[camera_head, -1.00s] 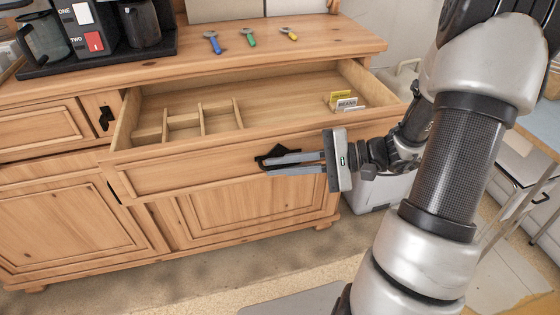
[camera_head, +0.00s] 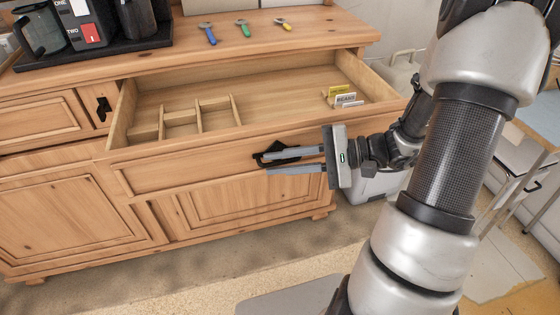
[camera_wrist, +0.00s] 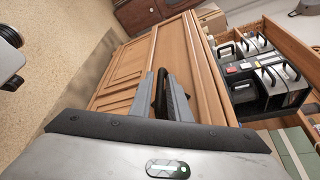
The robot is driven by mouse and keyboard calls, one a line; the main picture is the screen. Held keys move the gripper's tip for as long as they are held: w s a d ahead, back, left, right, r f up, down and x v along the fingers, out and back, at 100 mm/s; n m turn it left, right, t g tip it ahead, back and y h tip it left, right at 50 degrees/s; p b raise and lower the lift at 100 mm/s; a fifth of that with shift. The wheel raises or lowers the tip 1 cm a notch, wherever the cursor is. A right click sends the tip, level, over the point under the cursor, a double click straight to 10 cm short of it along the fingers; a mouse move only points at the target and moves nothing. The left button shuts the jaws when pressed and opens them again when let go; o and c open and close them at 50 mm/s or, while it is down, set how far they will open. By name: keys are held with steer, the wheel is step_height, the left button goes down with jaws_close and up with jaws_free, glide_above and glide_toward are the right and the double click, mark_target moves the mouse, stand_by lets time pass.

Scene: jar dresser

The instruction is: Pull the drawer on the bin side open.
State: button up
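The wide wooden drawer (camera_head: 190,178) next to the bin stands open, its inside showing. Its black handle (camera_head: 268,158) is on the front. My gripper (camera_head: 280,161) is at this handle, its fingers only a small way apart. In the wrist view my gripper (camera_wrist: 163,88) has its fingers on either side of the black handle, and appears closed on it. The fingers partly hide the handle, so the exact contact is hard to see. The pale bin (camera_head: 375,184) stands at the right of the dresser, partly behind my arm.
The drawer holds low wooden dividers (camera_head: 199,117) and small label cards (camera_head: 345,99). Tools, including a green one (camera_head: 242,27), lie on the dresser top (camera_head: 290,45). A coffee machine (camera_head: 88,30) stands at its left. Open floor (camera_head: 200,280) lies in front.

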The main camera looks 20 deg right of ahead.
steer(key=p+v, duration=0.2)
steer(key=v, duration=1.5)
steer(key=shift+d, duration=0.15)
steer(key=shift+s+r, duration=0.1)
steer(key=shift+s, duration=0.05)
